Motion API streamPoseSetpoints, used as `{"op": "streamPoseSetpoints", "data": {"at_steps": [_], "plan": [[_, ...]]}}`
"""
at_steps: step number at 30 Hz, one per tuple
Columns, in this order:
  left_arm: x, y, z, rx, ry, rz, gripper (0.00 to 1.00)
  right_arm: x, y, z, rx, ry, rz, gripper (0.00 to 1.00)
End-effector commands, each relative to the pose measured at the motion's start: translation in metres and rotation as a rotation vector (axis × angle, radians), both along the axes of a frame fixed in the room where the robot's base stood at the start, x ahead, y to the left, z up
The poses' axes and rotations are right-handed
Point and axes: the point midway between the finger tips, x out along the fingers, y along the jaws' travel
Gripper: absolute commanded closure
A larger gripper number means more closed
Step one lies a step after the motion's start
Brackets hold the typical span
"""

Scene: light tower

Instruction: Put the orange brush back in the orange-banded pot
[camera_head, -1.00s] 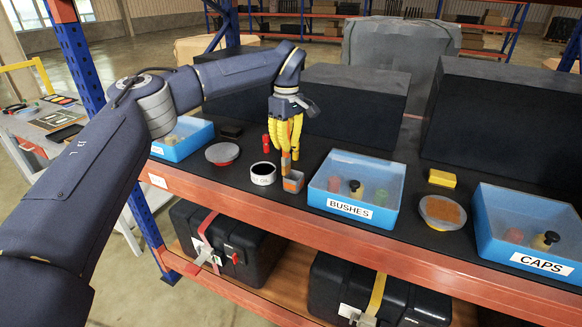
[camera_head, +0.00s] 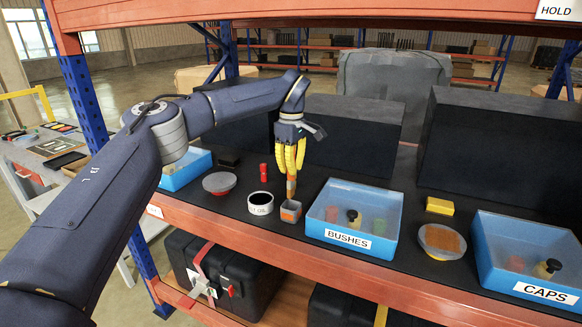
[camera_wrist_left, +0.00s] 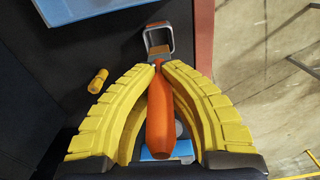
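The orange brush (camera_wrist_left: 160,120) is held between the yellow fingers of my left gripper (camera_wrist_left: 158,68). In the head view my left gripper (camera_head: 290,168) points down, with the brush (camera_head: 291,186) hanging below its fingers. The small square grey pot with orange sides (camera_head: 290,211) stands on the dark shelf top right below the brush. In the wrist view the brush's lower end is close to the rim of the pot (camera_wrist_left: 158,38); I cannot tell whether the tip is inside it. My right gripper is not in view.
A white round container (camera_head: 260,203) stands just left of the pot, and the blue BUSHES bin (camera_head: 350,240) just right. A red part (camera_head: 264,172) stands behind. A blue CAPS bin (camera_head: 540,290), yellow block (camera_head: 440,206) and round dish (camera_head: 440,240) lie farther right.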

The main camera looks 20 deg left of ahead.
Motion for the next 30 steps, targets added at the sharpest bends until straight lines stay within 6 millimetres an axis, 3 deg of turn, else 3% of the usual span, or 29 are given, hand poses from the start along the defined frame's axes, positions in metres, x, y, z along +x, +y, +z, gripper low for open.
{"op": "streamPoseSetpoints", "data": {"at_steps": [30], "plan": [[0.0, 0.0, -0.066, -0.001, 0.001, -0.002, 1.0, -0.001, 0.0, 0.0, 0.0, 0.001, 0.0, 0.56]]}}
